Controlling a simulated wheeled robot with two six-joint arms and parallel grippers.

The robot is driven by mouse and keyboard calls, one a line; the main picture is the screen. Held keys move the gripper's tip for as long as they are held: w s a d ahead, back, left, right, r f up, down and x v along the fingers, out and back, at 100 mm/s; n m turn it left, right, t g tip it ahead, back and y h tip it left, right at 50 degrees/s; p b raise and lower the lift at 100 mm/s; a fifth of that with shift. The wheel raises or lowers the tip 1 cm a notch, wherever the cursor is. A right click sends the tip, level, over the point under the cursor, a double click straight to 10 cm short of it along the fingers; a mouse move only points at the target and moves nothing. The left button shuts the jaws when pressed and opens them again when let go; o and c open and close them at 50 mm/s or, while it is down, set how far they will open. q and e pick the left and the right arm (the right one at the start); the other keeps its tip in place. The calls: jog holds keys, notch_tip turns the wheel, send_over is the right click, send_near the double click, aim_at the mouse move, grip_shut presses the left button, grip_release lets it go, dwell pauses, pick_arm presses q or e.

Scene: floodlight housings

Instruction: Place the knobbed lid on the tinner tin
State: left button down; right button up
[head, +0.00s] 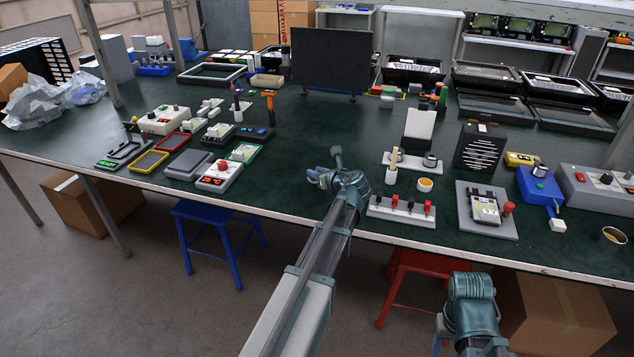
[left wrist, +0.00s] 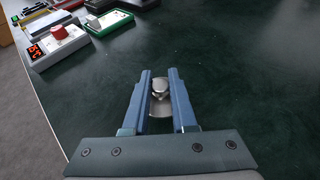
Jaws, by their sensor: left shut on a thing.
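My left gripper (head: 326,170) is over the green table near its front edge. In the left wrist view its two blue fingers (left wrist: 160,88) are shut on the knobbed lid (left wrist: 159,106), a small silver disc with a round knob, held above the table. Two small open round containers are to the right of the gripper: a pale cup with yellow-orange contents (head: 425,185) and a metallic tin with yellowish contents (head: 612,237) at the far right edge. I cannot tell which is the tinner tin. My right gripper is not visible.
A strip with red and black knobs (head: 402,211) lies right of my left gripper. A grey fixture (head: 487,210) and a blue device (head: 539,188) stand further right. Several meters and trays, including a white red-knobbed box (head: 219,176), are left. The table's middle is clear.

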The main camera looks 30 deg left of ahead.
pick_arm(q)
jog(key=shift+f+b, duration=1.65)
jog(key=shift+f, duration=0.05)
jog(key=shift+f, duration=0.25)
jog(key=c, duration=0.7)
grip_release()
jog(key=shift+r, duration=0.1)
jog(key=shift+r, duration=0.3)
jog(key=p+v, duration=0.4)
jog(key=v, duration=0.6)
jog(key=shift+s+d+r, duration=0.1)
jog(key=shift+s+d, duration=0.1)
jog(key=shift+d, duration=0.05)
jog(key=shift+s+d+r+p, duration=0.15)
jog(key=shift+s+d+p, duration=0.15)
jog(key=shift+d, duration=0.3)
